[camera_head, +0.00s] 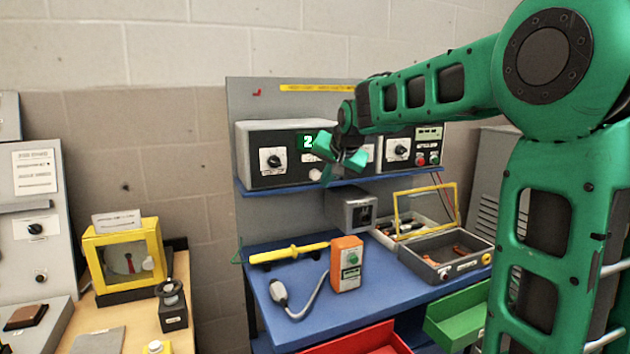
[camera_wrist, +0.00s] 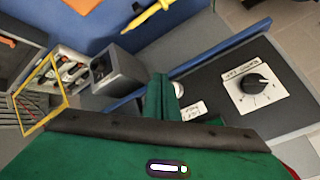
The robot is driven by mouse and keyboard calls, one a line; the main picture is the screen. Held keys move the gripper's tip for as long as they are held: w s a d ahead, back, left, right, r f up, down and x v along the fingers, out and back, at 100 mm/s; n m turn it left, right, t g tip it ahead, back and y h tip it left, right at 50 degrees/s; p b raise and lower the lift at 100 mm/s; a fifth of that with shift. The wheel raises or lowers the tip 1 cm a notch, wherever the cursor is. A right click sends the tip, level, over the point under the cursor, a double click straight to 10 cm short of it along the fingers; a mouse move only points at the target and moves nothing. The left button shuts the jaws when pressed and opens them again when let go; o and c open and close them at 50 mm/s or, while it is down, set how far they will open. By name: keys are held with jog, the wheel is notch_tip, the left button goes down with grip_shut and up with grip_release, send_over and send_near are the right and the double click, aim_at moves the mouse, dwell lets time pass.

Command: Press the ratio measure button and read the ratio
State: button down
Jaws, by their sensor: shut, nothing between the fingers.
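The grey test instrument (camera_head: 250,150) with a black front stands on the blue upper shelf. Its front has a black selector knob (camera_head: 273,160) on a white plate and a green-lit display (camera_head: 307,141); only a "2" is readable, beside my arm. A pale round button (camera_head: 315,174) shows low on the front. My gripper (camera_head: 328,174) is shut and empty, close in front of the instrument at the button's right. In the wrist view the shut fingers (camera_wrist: 162,92) point towards the front panel, beside a small white label (camera_wrist: 193,111); contact cannot be told. The knob (camera_wrist: 255,84) lies right of them.
A second instrument (camera_head: 398,150) with red and green buttons stands to the right. Below are a grey box (camera_head: 351,210), an orange tester (camera_head: 346,264), a yellow probe (camera_head: 289,253) and an open case (camera_head: 445,258) on the blue bench. A yellow-framed unit (camera_head: 125,255) stands left.

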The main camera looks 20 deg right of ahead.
jog(key=s, duration=0.4)
dwell(0.8)
jog(key=s+d+f+g, duration=0.1)
jog(key=s+f+g, duration=0.2)
jog(key=s, duration=1)
jog(key=s+d+f+n+g, duration=0.1)
jog(key=s+f+g, duration=0.2)
jog(key=s+f, duration=0.6)
jog(key=s+d+f+n+g+y, duration=0.1)
jog(key=s+f, duration=0.6)
jog(key=s, duration=1.2)
jog(key=shift+s+d+g, duration=0.25)
jog(key=shift+d+g, duration=0.25)
jog(key=shift+g, duration=0.5)
jog(key=shift+w+f, duration=0.1)
jog(key=shift+w, duration=0.05)
